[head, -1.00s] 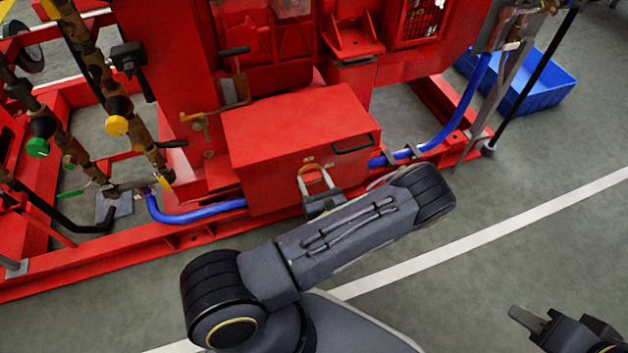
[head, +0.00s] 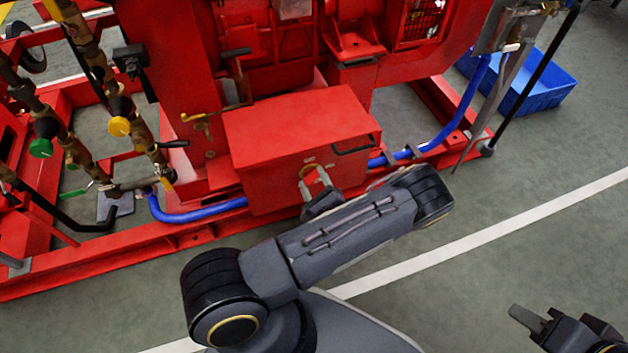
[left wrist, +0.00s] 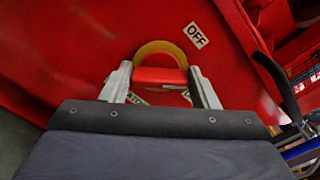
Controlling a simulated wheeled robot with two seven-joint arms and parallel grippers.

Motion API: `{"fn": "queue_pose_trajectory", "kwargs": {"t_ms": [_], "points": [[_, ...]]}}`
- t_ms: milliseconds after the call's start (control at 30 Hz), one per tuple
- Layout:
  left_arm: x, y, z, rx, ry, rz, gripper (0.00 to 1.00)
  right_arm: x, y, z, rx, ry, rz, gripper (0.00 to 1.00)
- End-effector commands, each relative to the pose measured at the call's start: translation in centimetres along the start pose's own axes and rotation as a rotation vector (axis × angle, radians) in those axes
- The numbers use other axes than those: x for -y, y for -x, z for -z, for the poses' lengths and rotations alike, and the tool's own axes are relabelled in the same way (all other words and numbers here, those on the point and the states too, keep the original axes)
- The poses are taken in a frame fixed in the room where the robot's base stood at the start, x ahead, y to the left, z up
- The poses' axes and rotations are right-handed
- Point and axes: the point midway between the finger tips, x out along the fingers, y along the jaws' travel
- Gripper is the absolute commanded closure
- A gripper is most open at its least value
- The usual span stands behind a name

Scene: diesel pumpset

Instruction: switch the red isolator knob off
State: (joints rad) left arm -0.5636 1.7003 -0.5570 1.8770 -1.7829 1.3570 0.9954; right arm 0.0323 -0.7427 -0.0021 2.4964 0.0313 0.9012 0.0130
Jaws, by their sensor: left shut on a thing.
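The red isolator knob (left wrist: 160,76) shows in the left wrist view as a red bar in front of a yellow round plate (left wrist: 160,47). It lies across the picture between my left gripper's two fingers (left wrist: 162,84), which are shut on it. An OFF label (left wrist: 196,36) sits up and right of the knob. Other pale labels are partly hidden behind the fingers. In the head view my left gripper (head: 314,183) is at the front of the red box (head: 300,125), and the knob is hard to make out there. My right gripper (head: 555,328) is at the lower right, away from the box; its jaw gap is unclear.
A dark handle (head: 352,144) is on the box's front, right of the knob. Blue hoses (head: 195,214) run along the red base frame (head: 110,261). Valves and pipes stand at the left, and a blue crate (head: 537,88) at the back right. The floor in front is open.

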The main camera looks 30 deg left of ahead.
Motion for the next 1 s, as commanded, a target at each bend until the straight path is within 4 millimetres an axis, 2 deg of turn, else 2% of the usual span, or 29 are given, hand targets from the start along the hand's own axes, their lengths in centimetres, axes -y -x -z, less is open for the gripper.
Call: {"fn": "queue_pose_trajectory", "kwargs": {"t_ms": [600,1000], "points": [[-0.25,0.04,0.11,-0.001,0.565,-0.001,0.68,0.18,0.40,0.20,0.000,0.000,0.000,0.67],[-0.38,0.06,0.19,-0.001,0.781,-0.002,0.68,0.23,0.49,0.25,0.000,0.000,0.000,0.67]]}}
